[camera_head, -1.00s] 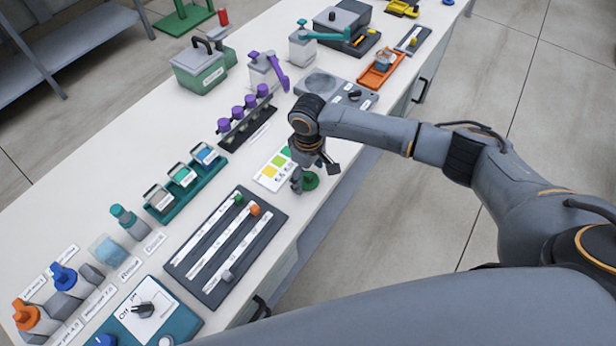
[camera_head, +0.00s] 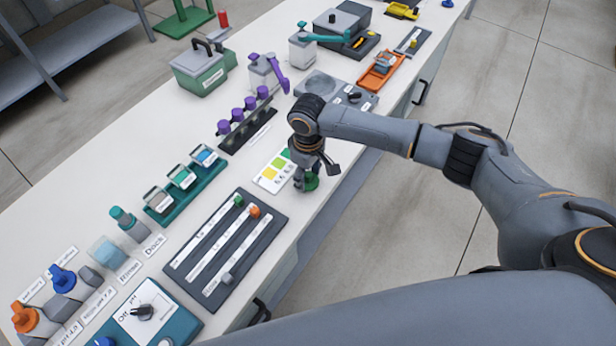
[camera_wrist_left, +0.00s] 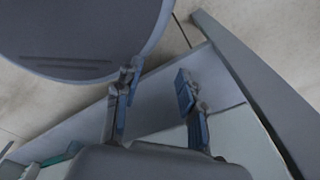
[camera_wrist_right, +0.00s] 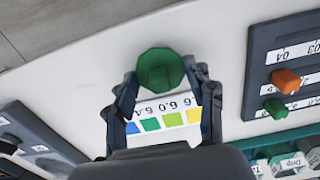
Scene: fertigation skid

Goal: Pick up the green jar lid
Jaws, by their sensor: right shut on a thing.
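The green jar lid (camera_head: 312,183) is at the front edge of the white bench, beside the colour chart card (camera_head: 268,180). In the right wrist view the lid (camera_wrist_right: 160,69) sits between the two fingertips of my right gripper (camera_wrist_right: 166,82). My right gripper (camera_head: 306,180) points down and is shut on the lid; in the head view its fingers partly cover it. I cannot tell whether the lid still touches the bench. My left gripper (camera_wrist_left: 158,74) is open with nothing between its fingers; it is not visible in the head view.
A dark slider panel (camera_head: 226,248) with green, orange and grey knobs lies left of the gripper. A grey plate with a black knob (camera_head: 353,96) lies beyond it. A rack with purple caps (camera_head: 236,115) stands behind the card. The floor right of the bench is clear.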

